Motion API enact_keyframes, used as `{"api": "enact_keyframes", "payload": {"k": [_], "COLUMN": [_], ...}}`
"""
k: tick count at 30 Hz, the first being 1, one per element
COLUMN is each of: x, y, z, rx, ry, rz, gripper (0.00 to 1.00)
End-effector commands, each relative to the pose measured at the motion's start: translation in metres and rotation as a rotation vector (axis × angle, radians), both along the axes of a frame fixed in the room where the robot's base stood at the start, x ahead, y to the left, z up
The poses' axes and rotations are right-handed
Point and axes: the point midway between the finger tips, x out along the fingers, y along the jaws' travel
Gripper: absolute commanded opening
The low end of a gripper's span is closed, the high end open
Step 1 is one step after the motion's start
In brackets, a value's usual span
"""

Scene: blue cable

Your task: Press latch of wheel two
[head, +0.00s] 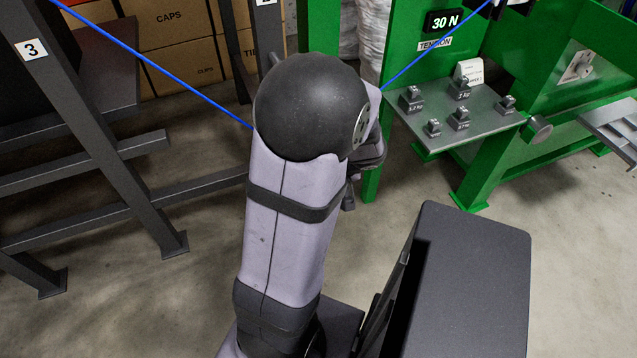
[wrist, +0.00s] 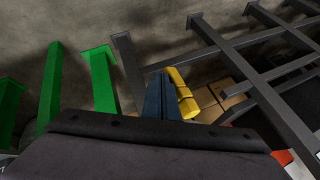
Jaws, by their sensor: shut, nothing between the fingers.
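Wheel two and its latch do not show in either view. A white label with a partly cut-off "2" (head: 265,2) sits at the top edge of the head view, on a dark post behind my arm. The blue cable (head: 150,62) comes down from the upper left, passes behind my arm, and rises again toward the green stand at upper right. In the wrist view my gripper (wrist: 161,78) shows as two dark fingers close together at the centre, shut and empty.
A dark frame (head: 100,140) with a "3" label stands at left. Cardboard boxes (head: 165,45) are behind it. The green stand (head: 410,40) has a "30 N" display and a shelf (head: 480,122) with several small weights. A yellow object (wrist: 184,95) appears beside the fingers; its distance is unclear.

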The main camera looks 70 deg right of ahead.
Motion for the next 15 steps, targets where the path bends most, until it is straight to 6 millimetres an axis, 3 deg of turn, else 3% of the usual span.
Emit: {"api": "enact_keyframes", "payload": {"k": [15], "x": [0.071], "y": [0.024], "z": [-0.002], "rx": [-0.004], "ry": [0.004], "rz": [-0.041], "gripper": [0.00]}}
